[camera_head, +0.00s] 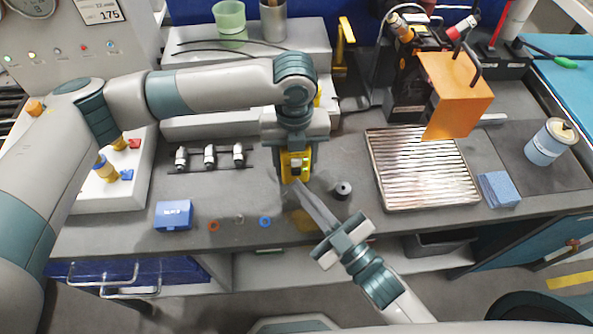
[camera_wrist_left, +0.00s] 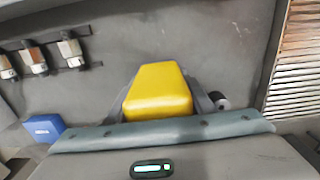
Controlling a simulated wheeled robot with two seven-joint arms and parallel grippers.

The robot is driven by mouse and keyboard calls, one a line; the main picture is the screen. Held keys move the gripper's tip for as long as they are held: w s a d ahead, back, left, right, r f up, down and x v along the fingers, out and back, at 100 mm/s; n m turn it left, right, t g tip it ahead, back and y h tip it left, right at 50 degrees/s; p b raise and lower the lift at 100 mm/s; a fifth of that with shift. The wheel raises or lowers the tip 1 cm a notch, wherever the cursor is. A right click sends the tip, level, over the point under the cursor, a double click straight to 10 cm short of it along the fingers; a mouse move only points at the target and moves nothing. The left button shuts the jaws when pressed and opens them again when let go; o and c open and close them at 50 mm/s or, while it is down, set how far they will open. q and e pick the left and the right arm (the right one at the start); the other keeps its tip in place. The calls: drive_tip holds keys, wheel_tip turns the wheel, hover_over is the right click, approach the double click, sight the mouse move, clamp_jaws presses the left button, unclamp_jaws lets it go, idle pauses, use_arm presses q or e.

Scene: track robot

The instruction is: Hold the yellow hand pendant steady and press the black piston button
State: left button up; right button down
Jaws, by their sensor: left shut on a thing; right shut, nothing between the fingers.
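The yellow hand pendant (camera_head: 296,166) is held above the middle of the grey bench in the head view. My left gripper (camera_head: 294,150) comes down from above and is shut on it. In the left wrist view the pendant (camera_wrist_left: 158,92) shows as a yellow block between the fingers. My right gripper (camera_head: 308,205) is shut and empty, with its long fingertips pointing up at the pendant's lower end. I cannot tell whether the tips touch it. The black piston button is not clearly visible; the fingers and the pendant's small size hide that detail.
A small black roll (camera_head: 343,189) lies right of the pendant. A slatted metal tray (camera_head: 424,170) and a blue sponge (camera_head: 499,189) are further right. A blue box (camera_head: 174,215), coloured rings and a rack of white-topped fittings (camera_head: 210,157) are left. An orange sheet-metal piece (camera_head: 455,95) stands behind the tray.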

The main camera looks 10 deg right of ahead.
use_arm(q)
drive_tip(key=shift+s+d+r, duration=0.1)
drive_tip(key=shift+s, duration=0.1)
use_arm(e)
drive_tip(key=s, duration=0.2)
drive_tip(key=shift+s, duration=0.4)
drive_tip(key=shift+s+f, duration=0.1)
drive_tip(key=shift+s, duration=0.45)
use_arm(q)
drive_tip(key=o, duration=1.5)
drive_tip(key=shift+c, duration=0.2)
wheel_tip(320, 180, up, 12)
drive_tip(key=shift+f, duration=0.1)
